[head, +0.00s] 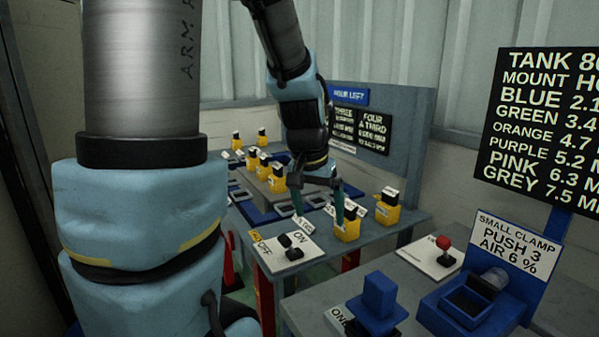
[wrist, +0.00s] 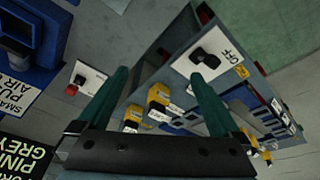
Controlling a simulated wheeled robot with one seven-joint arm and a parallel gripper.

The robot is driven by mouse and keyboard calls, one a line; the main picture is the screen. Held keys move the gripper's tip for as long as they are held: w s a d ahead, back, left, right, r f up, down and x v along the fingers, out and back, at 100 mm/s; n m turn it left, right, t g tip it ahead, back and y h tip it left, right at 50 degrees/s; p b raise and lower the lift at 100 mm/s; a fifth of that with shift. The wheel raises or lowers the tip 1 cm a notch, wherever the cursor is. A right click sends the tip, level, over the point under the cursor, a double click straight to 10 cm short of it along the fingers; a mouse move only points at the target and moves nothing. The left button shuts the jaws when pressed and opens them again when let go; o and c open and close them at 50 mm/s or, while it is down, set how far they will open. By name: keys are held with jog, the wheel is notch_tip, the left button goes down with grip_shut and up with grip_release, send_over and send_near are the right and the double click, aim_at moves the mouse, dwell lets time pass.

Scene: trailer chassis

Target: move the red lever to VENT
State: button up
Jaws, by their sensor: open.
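The red lever (head: 443,243) has a red knob and stands on a white plate (head: 424,258) on the grey bench at the right in the head view. In the wrist view the red lever (wrist: 72,89) shows at the left, outside the fingers. The lettering on its plate is too small to read, so I cannot tell which side is VENT. My gripper (head: 318,210) is open and empty, its fingers pointing down over the neighbouring table, left of the lever and apart from it. It also shows in the wrist view (wrist: 158,76).
A black ON/OFF switch (head: 291,247) and several yellow blocks (head: 347,226) stand on the table beneath my gripper. A blue clamp (head: 470,303) with a sign (head: 512,248) stands near the lever, and a blue block (head: 378,299) is in front. A black board (head: 545,120) rises behind.

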jog(key=s+a+f+n, duration=0.2)
jog(key=s+a, duration=0.1)
jog(key=a, duration=0.2)
jog(key=s+a+f+n+g+y, duration=0.1)
jog(key=s+a+f+n, duration=0.1)
jog(key=a, duration=0.4)
jog(key=shift+s+f+y, duration=0.3)
jog(key=shift+s+f, duration=0.15)
